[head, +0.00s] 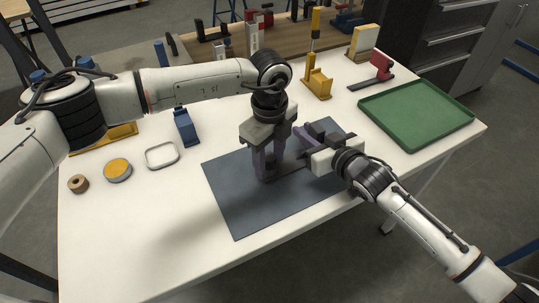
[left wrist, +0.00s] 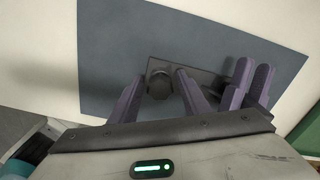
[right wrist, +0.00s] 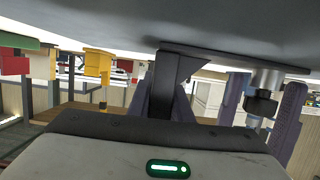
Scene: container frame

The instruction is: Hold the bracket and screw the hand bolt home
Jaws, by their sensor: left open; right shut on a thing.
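The bracket is a dark plate (left wrist: 200,77) on the blue-grey mat, with an upright part (right wrist: 178,68) that shows in the right wrist view. My right gripper (head: 304,148) is shut on this upright part from the right; its purple fingers show in the left wrist view (left wrist: 246,82). The hand bolt has a dark round knob (left wrist: 160,85) near the plate's left end and a silver shank in the right wrist view (right wrist: 265,77). My left gripper (head: 266,174) points down, open, its fingers on either side of the knob. In the head view the grippers mostly hide bracket and bolt.
The blue-grey mat (head: 240,208) lies on the white table. A green tray (head: 415,112) stands at the right. A yellow stand (head: 318,84) and a red item (head: 382,68) are behind. A blue block (head: 186,127), white dish (head: 162,155) and yellow-topped tin (head: 118,170) are at the left.

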